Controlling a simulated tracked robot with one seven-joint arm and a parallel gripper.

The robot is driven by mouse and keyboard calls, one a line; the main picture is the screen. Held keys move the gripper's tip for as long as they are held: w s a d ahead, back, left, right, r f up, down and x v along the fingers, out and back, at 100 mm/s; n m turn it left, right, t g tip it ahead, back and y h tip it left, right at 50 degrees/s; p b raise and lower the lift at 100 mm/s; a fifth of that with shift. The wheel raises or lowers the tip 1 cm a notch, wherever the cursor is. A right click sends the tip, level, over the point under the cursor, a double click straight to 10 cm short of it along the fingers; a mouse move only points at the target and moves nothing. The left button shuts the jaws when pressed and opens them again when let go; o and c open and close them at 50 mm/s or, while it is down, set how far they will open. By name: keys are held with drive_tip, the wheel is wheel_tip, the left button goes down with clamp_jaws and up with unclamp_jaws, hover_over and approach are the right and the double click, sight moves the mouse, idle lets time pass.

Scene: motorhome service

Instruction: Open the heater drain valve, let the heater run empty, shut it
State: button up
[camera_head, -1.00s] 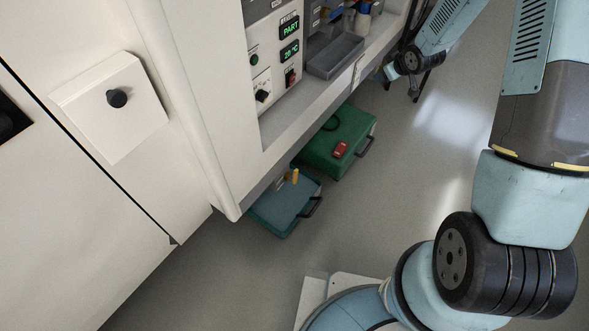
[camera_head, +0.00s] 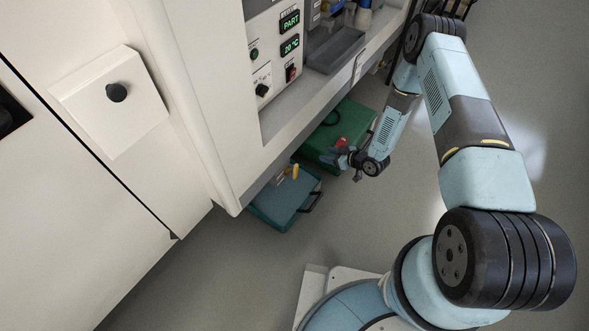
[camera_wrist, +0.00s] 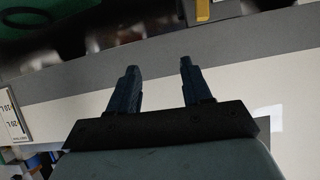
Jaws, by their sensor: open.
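My gripper (camera_head: 342,158) is in front of the green case in the head view. In the wrist view its two dark fingers (camera_wrist: 158,66) stand apart with nothing between them. A small yellow handle-like part (camera_head: 295,171) shows below the cabinet, at the blue case; I cannot tell for sure that it is the drain valve. My gripper is to its right and apart from it. A yellow part on a grey piece (camera_wrist: 204,12) is at the top of the wrist view, beyond the fingertips.
The blue case (camera_head: 279,208) and the green case (camera_head: 349,121) stand on the floor under the cabinet overhang. A grey tray (camera_head: 334,52) sits on the shelf. A white box with a black knob (camera_head: 116,92) is at left. Floor in front is clear.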

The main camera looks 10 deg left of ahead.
drive_tip(key=y, duration=0.2)
approach(296, 169)
drive_tip(key=shift+g, duration=0.3)
drive_tip(key=x, duration=0.3)
drive_tip(key=w+f+x, duration=0.1)
drive_tip(key=x, duration=0.3)
drive_tip(key=d+x, duration=0.1)
drive_tip(key=x, duration=0.3)
drive_tip(key=shift+w+a+f, duration=0.25)
clamp_jaws()
